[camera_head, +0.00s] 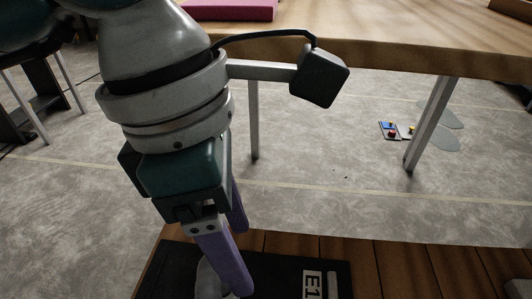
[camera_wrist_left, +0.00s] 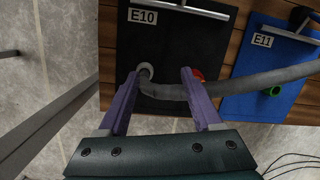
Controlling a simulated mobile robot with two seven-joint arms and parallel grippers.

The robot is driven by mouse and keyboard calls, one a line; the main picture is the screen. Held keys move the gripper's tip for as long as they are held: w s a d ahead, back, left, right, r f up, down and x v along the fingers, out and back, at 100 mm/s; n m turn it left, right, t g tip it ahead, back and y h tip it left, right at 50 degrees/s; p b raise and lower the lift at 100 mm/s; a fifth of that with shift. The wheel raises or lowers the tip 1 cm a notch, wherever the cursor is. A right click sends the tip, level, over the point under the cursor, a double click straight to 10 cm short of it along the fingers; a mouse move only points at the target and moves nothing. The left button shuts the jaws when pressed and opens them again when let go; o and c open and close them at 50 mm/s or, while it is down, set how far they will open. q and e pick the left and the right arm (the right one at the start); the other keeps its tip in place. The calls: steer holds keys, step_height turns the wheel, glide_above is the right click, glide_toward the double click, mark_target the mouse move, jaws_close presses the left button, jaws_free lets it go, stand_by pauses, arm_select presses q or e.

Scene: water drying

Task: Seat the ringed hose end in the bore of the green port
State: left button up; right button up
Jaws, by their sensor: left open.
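The grey hose (camera_wrist_left: 262,80) comes in from the right in the left wrist view and runs across my left gripper (camera_wrist_left: 160,73). Its left end curls up at a pale ring (camera_wrist_left: 146,68) over the black panel marked E10 (camera_wrist_left: 160,38). My left gripper (camera_head: 239,260) is open, its purple fingers reaching on either side of the hose's end stretch; I cannot tell whether they touch it. The green port (camera_wrist_left: 273,91) is on the blue panel marked E11 (camera_wrist_left: 265,60), to the right, just below the hose in the picture. A pale grey piece (camera_head: 207,279) shows beside a finger.
A red port (camera_wrist_left: 197,75) sits by the right fingertip. Metal bars cross the panels' upper parts. The panels lie on wooden planks (camera_head: 400,270). A wooden table (camera_head: 420,35) stands beyond, with a pink block (camera_head: 230,9) on it. Open floor lies between.

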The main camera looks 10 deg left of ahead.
arm_select(q)
steer(key=w+a+f+y, duration=0.1)
steer(key=w+a+f+y+b, duration=0.1)
steer(key=a+f, duration=0.1)
steer(key=shift+w+a+f+t, duration=0.1)
steer(key=shift+w+a+t, duration=0.1)
steer(key=shift+t, duration=0.1)
steer(key=shift+a+f+b, duration=0.15)
steer(key=shift+f+b, duration=0.1)
steer(key=shift+b, duration=0.05)
step_height(320, 180, down, 4)
steer(key=shift+s+a+f+b, duration=0.1)
steer(key=shift+s+f+b, duration=0.05)
steer(key=shift+b, duration=0.75)
step_height(320, 180, down, 5)
steer(key=b, duration=0.2)
steer(key=shift+b, duration=0.4)
arm_select(e)
step_height(320, 180, down, 8)
steer(key=shift+w+d+r, duration=0.15)
steer(key=shift+w+d, duration=0.1)
steer(key=shift+w, duration=0.15)
arm_select(q)
steer(key=shift+c, duration=0.6)
jaws_close()
